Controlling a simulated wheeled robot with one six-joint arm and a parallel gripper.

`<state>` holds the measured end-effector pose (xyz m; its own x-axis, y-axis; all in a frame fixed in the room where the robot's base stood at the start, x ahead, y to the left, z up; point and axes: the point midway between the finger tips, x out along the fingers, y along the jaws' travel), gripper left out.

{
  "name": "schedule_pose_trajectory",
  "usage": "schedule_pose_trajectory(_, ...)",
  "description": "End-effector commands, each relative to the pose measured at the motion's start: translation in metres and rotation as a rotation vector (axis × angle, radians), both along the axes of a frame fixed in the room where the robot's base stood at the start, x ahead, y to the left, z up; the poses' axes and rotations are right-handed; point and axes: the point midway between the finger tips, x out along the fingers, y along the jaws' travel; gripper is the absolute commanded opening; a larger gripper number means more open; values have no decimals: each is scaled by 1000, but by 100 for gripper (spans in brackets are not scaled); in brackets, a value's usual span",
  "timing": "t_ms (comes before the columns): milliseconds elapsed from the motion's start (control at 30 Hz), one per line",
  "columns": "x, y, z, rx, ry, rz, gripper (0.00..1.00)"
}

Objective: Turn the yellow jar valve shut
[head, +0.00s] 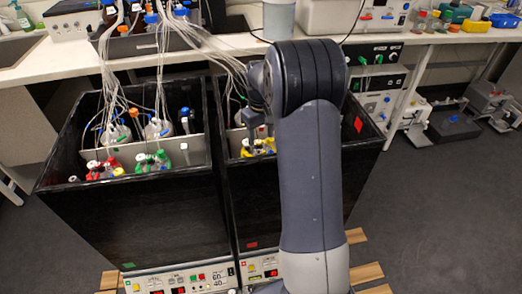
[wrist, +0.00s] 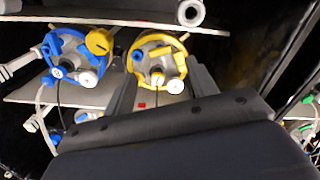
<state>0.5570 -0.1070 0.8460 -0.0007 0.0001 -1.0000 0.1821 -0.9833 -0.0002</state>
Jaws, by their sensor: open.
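In the wrist view a jar lid with a yellow ring (wrist: 183,44) sits right of centre, with grey fittings, a blue fitting and white round ends on it. A yellow knob (wrist: 98,41) is at its left, between it and a blue-ringed jar lid (wrist: 54,44). I cannot tell which fitting is the valve. My gripper (wrist: 162,88) is open, its two grey fingers pointing toward the near side of the yellow-ringed lid, with nothing seen held. Contact cannot be told. In the head view yellow parts (head: 267,144) show beside my arm, which hides most of that spot.
Two black-walled boxes stand side by side; the left box (head: 140,215) holds jars with red and green tops. Many thin tubes (head: 200,45) run down from the bench (head: 45,62). A pale bar (wrist: 105,18) crosses behind the lids.

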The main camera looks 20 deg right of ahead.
Motion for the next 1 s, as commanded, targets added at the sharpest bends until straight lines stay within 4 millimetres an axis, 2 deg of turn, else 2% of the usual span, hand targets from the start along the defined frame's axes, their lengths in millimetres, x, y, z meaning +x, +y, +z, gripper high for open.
schedule_pose_trajectory(33,-1,0,-12,0,3,0,55)
schedule_pose_trajectory(200,-1,0,-44,1,4,-1,55)
schedule_pose_trajectory(400,0,0,-66,0,1,-2,55)
schedule_pose_trajectory(767,0,0,-72,0,-1,-2,55)
schedule_pose_trajectory(1000,0,0,-72,0,-1,-2,37)
